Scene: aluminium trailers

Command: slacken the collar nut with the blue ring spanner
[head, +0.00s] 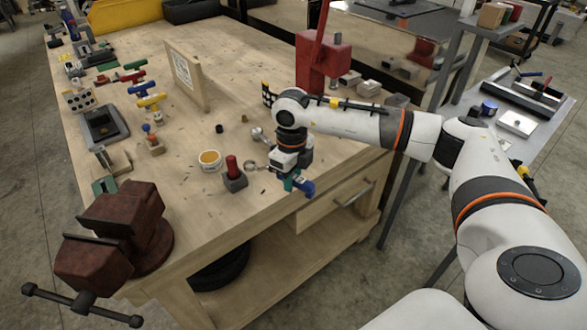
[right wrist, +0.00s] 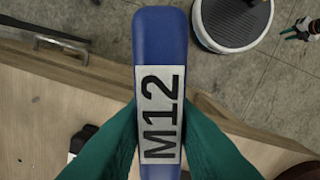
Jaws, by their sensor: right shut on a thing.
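My right gripper (head: 292,182) is shut on the blue ring spanner (head: 304,188) at the front edge of the wooden workbench. In the right wrist view the spanner's blue handle (right wrist: 160,35), with a white M12 label, lies between the green fingers (right wrist: 160,135). A small metal ring (head: 250,166) shows left of the gripper, beside a dark block with a red post (head: 232,167). I cannot tell whether this ring is the spanner's end. I cannot pick out the collar nut for certain. My left gripper is not in view.
The workbench (head: 225,60) carries a yellow-banded cup (head: 210,160), a rusty red vise (head: 125,235) at the front left, an upright board (head: 187,75) and a red press (head: 323,62) behind my arm. A drawer (head: 345,195) sits below the front edge.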

